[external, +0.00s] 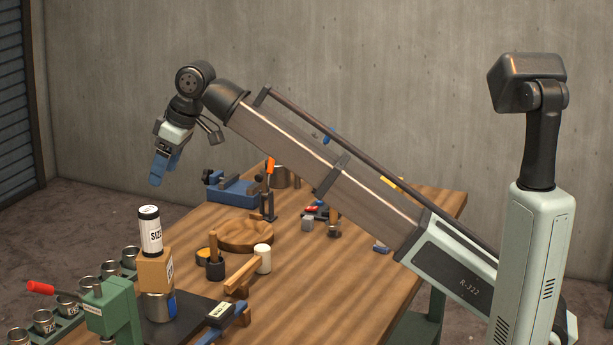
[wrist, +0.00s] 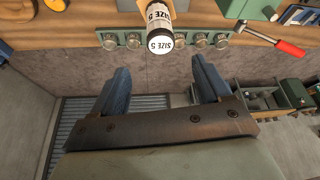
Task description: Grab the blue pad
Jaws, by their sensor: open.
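My gripper (external: 157,182) has blue fingers and hangs in the air past the table's far left edge, away from the things on the table. In the wrist view (wrist: 160,68) its two fingers stand wide apart with nothing between them. I cannot tell for sure which thing is the blue pad. A small blue block (external: 381,247) lies on the right part of the table, close below my arm. A larger blue fixture (external: 235,191) stands at the table's back left.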

